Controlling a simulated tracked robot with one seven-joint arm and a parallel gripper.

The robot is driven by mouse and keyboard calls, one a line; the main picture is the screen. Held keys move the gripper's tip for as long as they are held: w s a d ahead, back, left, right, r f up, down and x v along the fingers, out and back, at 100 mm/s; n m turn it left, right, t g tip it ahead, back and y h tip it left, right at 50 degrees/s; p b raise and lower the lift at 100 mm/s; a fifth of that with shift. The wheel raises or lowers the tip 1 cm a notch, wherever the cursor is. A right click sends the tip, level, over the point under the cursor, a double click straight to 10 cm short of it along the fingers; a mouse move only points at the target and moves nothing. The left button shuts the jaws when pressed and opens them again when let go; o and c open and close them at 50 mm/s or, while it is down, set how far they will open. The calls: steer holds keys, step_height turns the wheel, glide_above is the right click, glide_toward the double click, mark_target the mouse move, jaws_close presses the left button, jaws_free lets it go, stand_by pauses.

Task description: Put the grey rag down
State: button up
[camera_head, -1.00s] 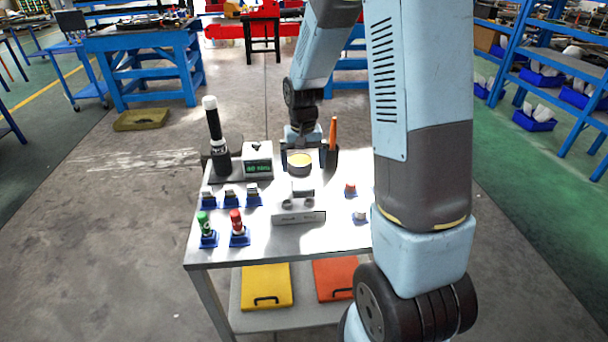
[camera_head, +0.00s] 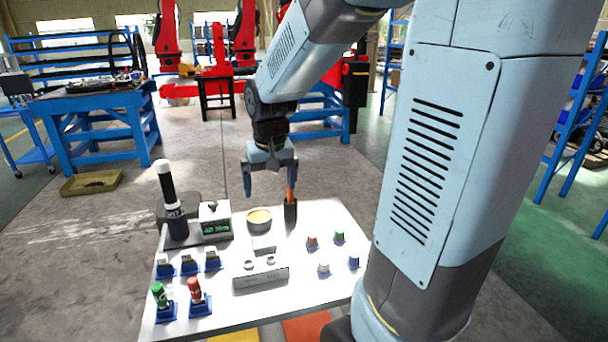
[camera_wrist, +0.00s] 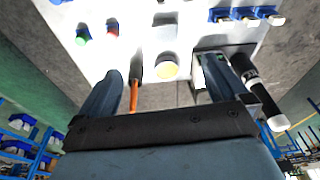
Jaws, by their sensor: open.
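My gripper (camera_head: 270,190) is open and empty, pointing down above the back edge of the white table (camera_head: 305,268). In the wrist view its two fingers (camera_wrist: 165,78) are wide apart with nothing held between them. An orange-handled tool (camera_head: 291,196) stands upright just right of the tin. A small pale grey piece (camera_head: 263,243) lies in front of the tin. I cannot make out a grey rag with certainty.
A black bottle with a white cap (camera_head: 172,205) and a device with a green display (camera_head: 215,224) stand at the table's back left. Several blue holders (camera_head: 188,266) fill the left side. A metal bracket (camera_head: 260,277) is at the front middle. Small coloured knobs (camera_head: 323,267) are at right.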

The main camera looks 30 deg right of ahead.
steer(key=s+r+t, duration=0.1)
steer(key=s+r, duration=0.3)
steer(key=s, duration=0.4)
steer(key=s+r+n+t, duration=0.1)
steer(key=s+r+t, duration=0.1)
steer(key=s+r, duration=0.3)
steer(key=s, duration=0.3)
steer(key=shift+s+d+r, duration=0.15)
steer(key=shift+d+r, duration=0.1)
steer(key=shift+d, duration=0.05)
steer(key=shift+c, duration=0.3)
